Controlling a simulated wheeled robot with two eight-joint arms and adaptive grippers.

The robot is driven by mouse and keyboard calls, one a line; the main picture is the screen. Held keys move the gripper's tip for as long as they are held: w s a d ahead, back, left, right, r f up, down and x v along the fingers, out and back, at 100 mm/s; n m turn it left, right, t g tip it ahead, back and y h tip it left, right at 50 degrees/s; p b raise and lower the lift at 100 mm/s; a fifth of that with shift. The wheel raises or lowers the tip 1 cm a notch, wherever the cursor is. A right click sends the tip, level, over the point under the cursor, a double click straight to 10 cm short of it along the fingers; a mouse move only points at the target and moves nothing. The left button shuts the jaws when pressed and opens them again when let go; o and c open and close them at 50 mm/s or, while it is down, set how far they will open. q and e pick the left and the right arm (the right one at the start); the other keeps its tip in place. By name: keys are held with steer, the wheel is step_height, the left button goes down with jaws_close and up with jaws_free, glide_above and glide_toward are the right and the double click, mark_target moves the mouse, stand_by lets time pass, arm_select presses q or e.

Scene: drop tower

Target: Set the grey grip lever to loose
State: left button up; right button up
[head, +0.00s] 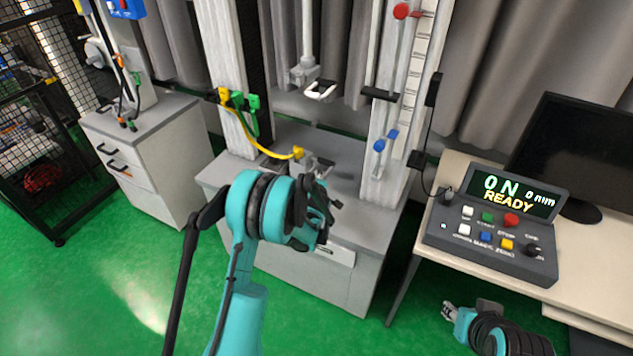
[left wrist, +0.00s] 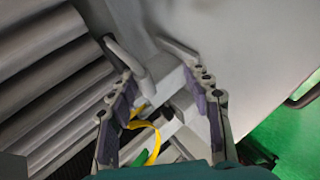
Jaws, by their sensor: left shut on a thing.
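The lower grip (head: 302,162) stands on the grey base of the tower, with a yellow cable plugged in at its left. My left gripper (head: 322,204) is right at this grip from the near side, and its wrist hides much of it. In the left wrist view, the fingers (left wrist: 165,88) are spread around pale grey parts and are shut on the grey grip lever (left wrist: 127,56); the exact contact is partly hidden. I cannot read the lever's setting. My right gripper (head: 449,311) is low at the right, away from the tower; its fingers are too small to judge.
The upper grip (head: 320,90) hangs above. A yellow cable (head: 262,148) runs to the left post. The control box (head: 490,235), reading "ON 0 mm READY", sits on the desk (head: 590,290) at right. A grey cabinet (head: 150,165) stands left. Green floor lies between.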

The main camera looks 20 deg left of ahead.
arm_select(q)
steer(key=shift+a+f, duration=0.1)
stand_by(0.3)
steer(key=v, duration=1.2)
steer(key=shift+w, duration=0.1)
steer(key=s+d+r+m+g+h, duration=0.1)
steer(key=s+r+m, duration=0.35)
steer(key=s, duration=0.25)
steer(key=s+d+r+m+g, duration=0.1)
steer(key=s+r+m, duration=0.35)
steer(key=s, duration=0.25)
steer(key=s+d+m+g+h, duration=0.2)
steer(key=s+d+m, duration=0.2)
steer(key=s+m, duration=0.5)
steer(key=s, duration=0.8)
steer(key=shift+r+m+h, duration=0.3)
steer(key=shift+r+m, duration=0.05)
steer(key=shift+m, duration=0.05)
